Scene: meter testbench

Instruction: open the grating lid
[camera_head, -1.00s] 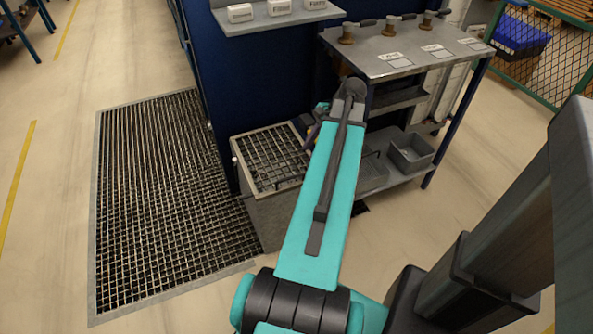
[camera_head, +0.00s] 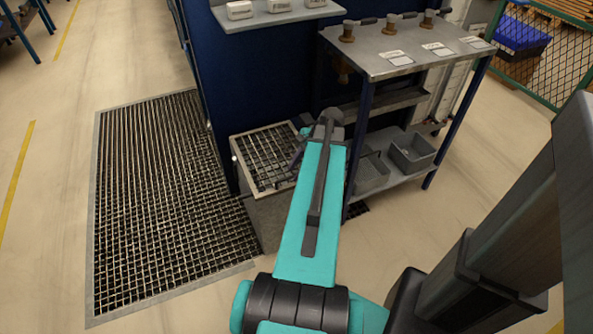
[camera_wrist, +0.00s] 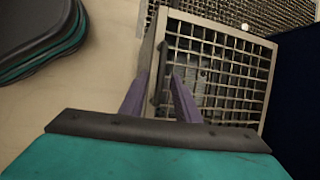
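The grating lid (camera_head: 268,152) lies flat and closed on top of a grey box beside the blue cabinet. It fills the middle of the wrist view (camera_wrist: 232,60), a metal mesh in a pale frame. A dark bar, probably its handle (camera_wrist: 163,80), runs along the lid's near edge. My gripper (camera_wrist: 159,74) is open, its two purple fingers apart over that edge. The bar shows between the fingertips; I cannot tell whether they touch it. In the head view my arm partly hides the lid's right side and the gripper.
A large floor grating (camera_head: 165,200) lies to the left. The blue cabinet (camera_head: 265,75) stands right behind the box. A metal table (camera_head: 405,45) with a lower shelf holding grey bins (camera_head: 410,153) stands to the right. The floor in front is clear.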

